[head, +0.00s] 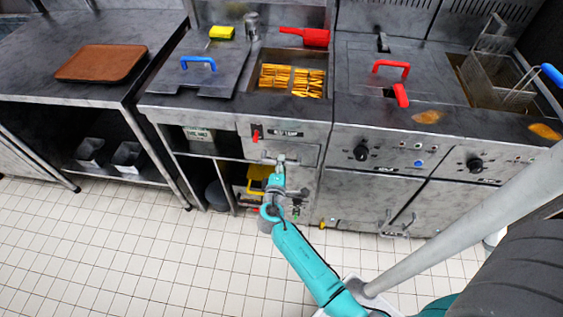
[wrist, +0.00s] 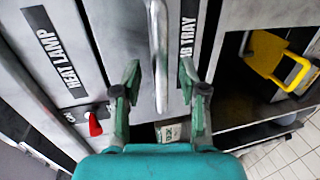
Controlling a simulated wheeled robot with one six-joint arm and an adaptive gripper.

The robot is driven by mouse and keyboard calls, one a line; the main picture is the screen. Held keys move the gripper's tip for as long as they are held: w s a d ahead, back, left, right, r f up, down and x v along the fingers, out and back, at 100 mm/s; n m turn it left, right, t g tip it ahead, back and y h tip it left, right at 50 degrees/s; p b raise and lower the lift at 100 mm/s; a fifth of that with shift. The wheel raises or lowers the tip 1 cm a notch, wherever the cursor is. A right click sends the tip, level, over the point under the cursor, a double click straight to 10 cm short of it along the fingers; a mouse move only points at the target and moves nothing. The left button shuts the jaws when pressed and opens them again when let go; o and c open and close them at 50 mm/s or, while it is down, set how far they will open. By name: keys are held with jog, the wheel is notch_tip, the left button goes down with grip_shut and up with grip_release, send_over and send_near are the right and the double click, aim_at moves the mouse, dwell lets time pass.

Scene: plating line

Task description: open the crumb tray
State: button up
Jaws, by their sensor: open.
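The crumb tray front (head: 308,154) is a grey metal panel below the heat lamp strip and looks flush with the cabinet. In the wrist view its label, partly hidden, reads "B TRAY" (wrist: 187,38). Its bar handle (wrist: 157,40) runs down the middle of that view. My gripper (wrist: 160,76) is open, with one finger on each side of the handle's lower end. Gaps show between the fingers and the bar. In the head view my gripper (head: 279,161) is at the panel and covers most of the handle.
The heat lamp label (wrist: 49,45) and a red switch (wrist: 95,124) are beside the tray front. An open shelf below holds a yellow-handled item (head: 258,174). Fries (head: 291,80) lie in the bin above. The tiled floor (head: 140,250) in front is clear to the left.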

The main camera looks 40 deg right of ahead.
jog(key=shift+x, duration=0.95)
grip_shut()
jog(key=shift+a, duration=0.1)
